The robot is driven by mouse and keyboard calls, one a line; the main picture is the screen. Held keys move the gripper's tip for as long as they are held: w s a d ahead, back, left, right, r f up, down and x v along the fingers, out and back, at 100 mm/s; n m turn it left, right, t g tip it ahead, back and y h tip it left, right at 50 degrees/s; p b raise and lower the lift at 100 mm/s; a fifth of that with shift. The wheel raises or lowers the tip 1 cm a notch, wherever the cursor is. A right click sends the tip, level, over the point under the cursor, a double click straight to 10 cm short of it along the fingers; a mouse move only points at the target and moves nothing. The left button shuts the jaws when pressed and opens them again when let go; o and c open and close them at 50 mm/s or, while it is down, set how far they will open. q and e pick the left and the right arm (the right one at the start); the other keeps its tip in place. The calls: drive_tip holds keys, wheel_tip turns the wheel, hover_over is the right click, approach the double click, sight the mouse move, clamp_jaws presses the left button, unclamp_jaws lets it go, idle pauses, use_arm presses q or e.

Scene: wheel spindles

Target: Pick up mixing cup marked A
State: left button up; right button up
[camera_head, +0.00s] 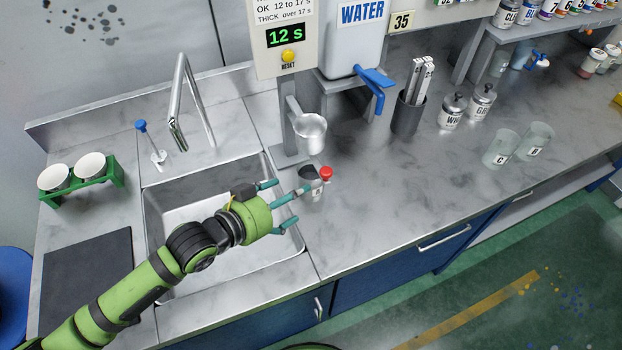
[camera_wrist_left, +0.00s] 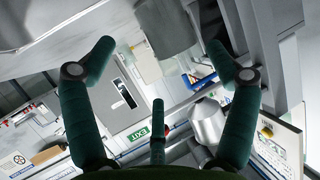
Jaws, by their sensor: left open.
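My left gripper (camera_head: 286,204) reaches in from the left over the sink's right side. Its teal fingers are spread and empty, just left of that cup. In the left wrist view the open fingers (camera_wrist_left: 157,62) frame nothing held. Two other clear cups stand at the right, one marked C (camera_head: 501,152) and one whose letter is unclear (camera_head: 534,141). My right gripper is not in view.
A dark holder of sticks (camera_head: 407,114) stands farther right. The counter's middle front (camera_head: 400,200) is clear.

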sight(311, 183)
use_arm(q)
drive_tip(key=x, duration=0.1)
drive_tip(key=p+x, duration=0.1)
drive_tip(key=shift+w+d+r, duration=0.2)
drive_tip(key=shift+w+d, duration=0.05)
drive_tip(key=shift+w, duration=0.05)
drive_tip(key=p+x, duration=0.1)
drive_tip(key=x, duration=0.3)
drive_tip(key=shift+d+r, duration=0.1)
drive_tip(key=shift+r, duration=0.05)
drive_tip(key=shift+w+d, duration=0.1)
drive_tip(key=shift+w, duration=0.15)
drive_tip(key=shift+s, duration=0.1)
drive_tip(key=c, duration=0.9)
drive_tip(key=shift+c, duration=0.8)
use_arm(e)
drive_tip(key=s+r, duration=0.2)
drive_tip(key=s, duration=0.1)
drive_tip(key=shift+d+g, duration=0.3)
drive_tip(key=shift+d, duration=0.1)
